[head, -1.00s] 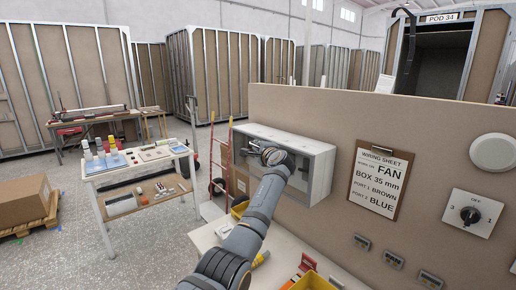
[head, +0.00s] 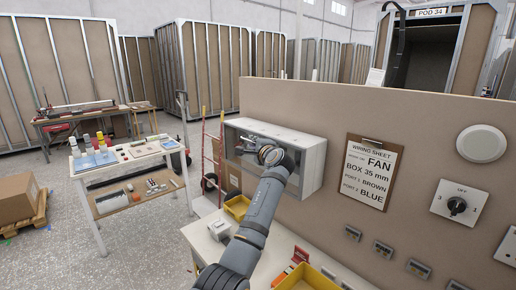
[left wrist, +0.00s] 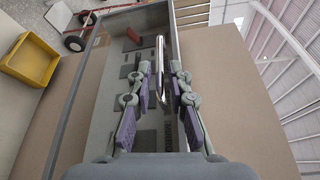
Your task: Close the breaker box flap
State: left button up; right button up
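The breaker box (head: 312,168) is a pale grey box on the brown wall panel, to the left of the wiring sheet. Its grey-framed, see-through flap (left wrist: 88,95) lies across the front in the left wrist view, with dark parts showing behind it. I cannot tell if a small gap remains at its edge. A shiny bar handle (left wrist: 160,62) stands between the fingers of my left gripper (left wrist: 161,84). The fingers are apart, one on each side of the bar, and contact is unclear. My left gripper (head: 262,153) also shows at the box front in the head view. My right gripper is not in view.
Below the box is a pale worktop (head: 205,243) with yellow bins (head: 237,207). A red hand truck (head: 213,160) stands beyond the panel's left end. A clipboard (head: 372,176) and rotary switch (head: 457,205) are on the panel to the right.

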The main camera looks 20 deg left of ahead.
pick_arm(q)
jog(key=v, duration=0.7)
jog(key=shift+s, duration=0.2)
jog(key=shift+d, duration=0.1)
